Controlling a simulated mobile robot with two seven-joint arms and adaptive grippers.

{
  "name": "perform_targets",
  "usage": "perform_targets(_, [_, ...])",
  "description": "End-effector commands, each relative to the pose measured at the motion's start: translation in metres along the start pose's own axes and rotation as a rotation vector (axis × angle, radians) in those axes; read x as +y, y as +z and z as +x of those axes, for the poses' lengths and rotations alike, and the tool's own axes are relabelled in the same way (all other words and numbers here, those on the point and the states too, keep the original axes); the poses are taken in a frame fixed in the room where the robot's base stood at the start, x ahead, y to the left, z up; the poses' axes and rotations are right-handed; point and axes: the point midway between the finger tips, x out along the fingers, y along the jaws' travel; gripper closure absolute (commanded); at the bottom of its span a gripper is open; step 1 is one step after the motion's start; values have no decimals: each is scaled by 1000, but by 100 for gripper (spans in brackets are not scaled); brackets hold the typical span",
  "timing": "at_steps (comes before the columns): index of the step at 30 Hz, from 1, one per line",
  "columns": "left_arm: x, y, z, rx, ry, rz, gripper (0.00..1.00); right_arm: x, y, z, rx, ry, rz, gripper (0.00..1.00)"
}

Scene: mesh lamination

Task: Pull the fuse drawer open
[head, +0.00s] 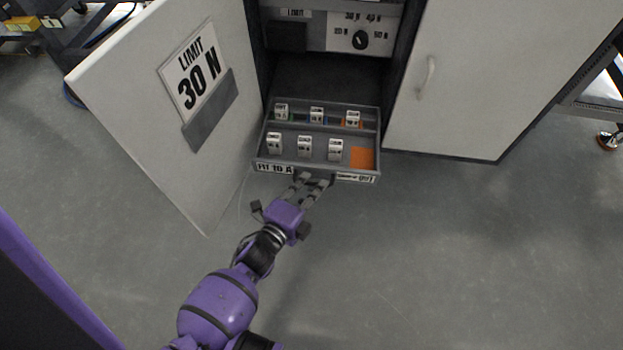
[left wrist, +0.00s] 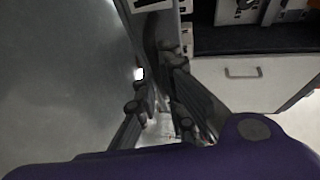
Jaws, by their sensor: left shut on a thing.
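The fuse drawer (head: 318,140) is pulled out of the cabinet in the head view. It holds several white fuses in two rows, with a bare orange slot (head: 362,158) at its front right. My left gripper (head: 315,180) is at the middle of the drawer front, with its fingers shut on the drawer handle (head: 326,179). The handle is partly hidden behind the fingers. In the left wrist view the gripper fingers (left wrist: 160,100) show dark against the drawer edge. My right gripper is in neither view.
The left cabinet door (head: 165,110) stands open and bears a sign reading LIMIT 30 N. Above the drawer is a panel with a dial (head: 360,40). The floor in front is clear.

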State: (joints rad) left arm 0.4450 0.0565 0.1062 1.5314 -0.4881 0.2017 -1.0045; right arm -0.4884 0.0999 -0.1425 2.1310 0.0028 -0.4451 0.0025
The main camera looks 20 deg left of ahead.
Motion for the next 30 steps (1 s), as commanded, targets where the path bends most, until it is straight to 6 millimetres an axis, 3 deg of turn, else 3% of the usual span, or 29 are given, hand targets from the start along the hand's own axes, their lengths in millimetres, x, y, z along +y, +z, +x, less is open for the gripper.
perform_targets(12, [1,0,-2,-1,2,4,100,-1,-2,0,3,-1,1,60])
perform_targets(13, [1,0,-2,-1,2,4,90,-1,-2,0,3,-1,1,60])
perform_targets(15, [1,0,-2,-1,2,4,83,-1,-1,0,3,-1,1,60])
perform_targets(24, [1,0,-2,0,1,1,83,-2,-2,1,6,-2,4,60])
perform_targets(30, [2,0,-24,-2,4,1,83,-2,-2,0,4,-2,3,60])
